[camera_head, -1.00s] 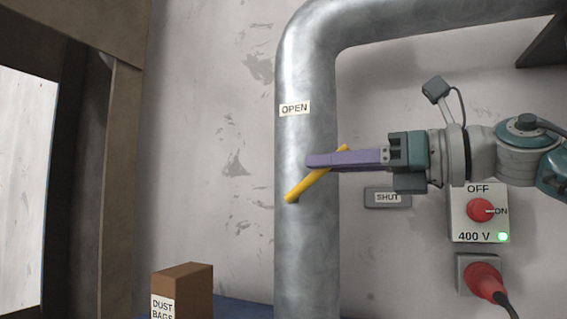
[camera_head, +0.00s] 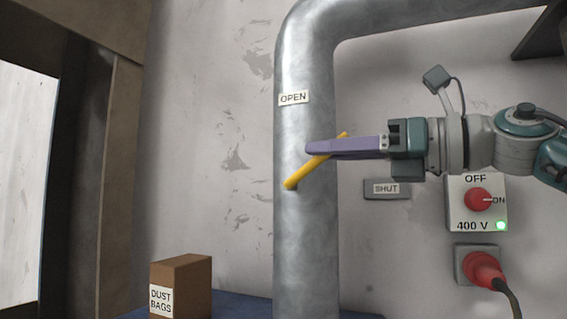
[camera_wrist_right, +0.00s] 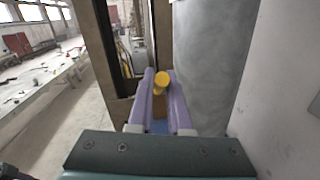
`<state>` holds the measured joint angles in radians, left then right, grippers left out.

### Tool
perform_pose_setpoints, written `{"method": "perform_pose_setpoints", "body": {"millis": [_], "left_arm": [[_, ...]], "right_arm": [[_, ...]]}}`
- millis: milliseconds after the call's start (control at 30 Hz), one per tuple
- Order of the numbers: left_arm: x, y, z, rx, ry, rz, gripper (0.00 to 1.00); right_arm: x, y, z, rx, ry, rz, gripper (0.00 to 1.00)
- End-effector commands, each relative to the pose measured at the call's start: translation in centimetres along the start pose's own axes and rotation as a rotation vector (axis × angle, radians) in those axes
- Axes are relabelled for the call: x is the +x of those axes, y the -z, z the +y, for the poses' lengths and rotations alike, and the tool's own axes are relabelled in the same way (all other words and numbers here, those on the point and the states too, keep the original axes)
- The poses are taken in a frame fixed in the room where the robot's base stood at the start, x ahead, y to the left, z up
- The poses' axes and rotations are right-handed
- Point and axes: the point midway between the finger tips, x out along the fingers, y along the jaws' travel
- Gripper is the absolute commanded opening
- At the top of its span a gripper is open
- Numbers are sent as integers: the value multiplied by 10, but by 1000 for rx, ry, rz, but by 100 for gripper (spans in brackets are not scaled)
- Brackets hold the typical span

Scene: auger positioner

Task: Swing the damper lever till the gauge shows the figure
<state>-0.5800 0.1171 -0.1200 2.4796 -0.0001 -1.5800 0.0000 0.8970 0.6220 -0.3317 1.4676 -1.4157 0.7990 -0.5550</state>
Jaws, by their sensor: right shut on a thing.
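The damper lever (camera_head: 303,177) is a yellow bar on the grey metal pipe (camera_head: 305,235). It slants from low left up to the right, behind my right gripper's fingers. An OPEN label (camera_head: 293,98) is on the pipe above it, and a SHUT label (camera_head: 386,188) is on a grey plate to the right. My right gripper (camera_head: 318,148) comes from the right, its purple fingers shut on the lever. In the right wrist view the lever's round yellow end (camera_wrist_right: 162,80) shows between the fingers. No gauge is in view. My left gripper is not in view.
A 400 V switch box (camera_head: 477,203) with a red knob and green light is on the wall below my right arm. A red plug (camera_head: 484,268) with a black cable is under it. A dust bags box (camera_head: 183,287) stands low left on a blue surface (camera_head: 240,308).

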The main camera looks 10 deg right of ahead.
Motion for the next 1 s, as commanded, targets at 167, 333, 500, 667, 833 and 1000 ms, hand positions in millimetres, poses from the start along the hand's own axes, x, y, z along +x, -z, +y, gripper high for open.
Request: {"method": "perform_pose_setpoints", "body": {"millis": [167,333,500,667,833,1000], "left_arm": [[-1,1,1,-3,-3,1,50],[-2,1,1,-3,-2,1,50],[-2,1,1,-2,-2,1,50],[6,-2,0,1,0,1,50],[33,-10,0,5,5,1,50],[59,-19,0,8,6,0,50]], "right_arm": [[0,-2,0,-2,-1,1,0],[0,-2,0,-2,-1,1,30],[0,-1,0,-1,0,2,30],[-7,2,-1,-3,2,1,30],[-34,8,-2,-7,5,2,30],[-66,7,-2,-6,4,1,30]]}}
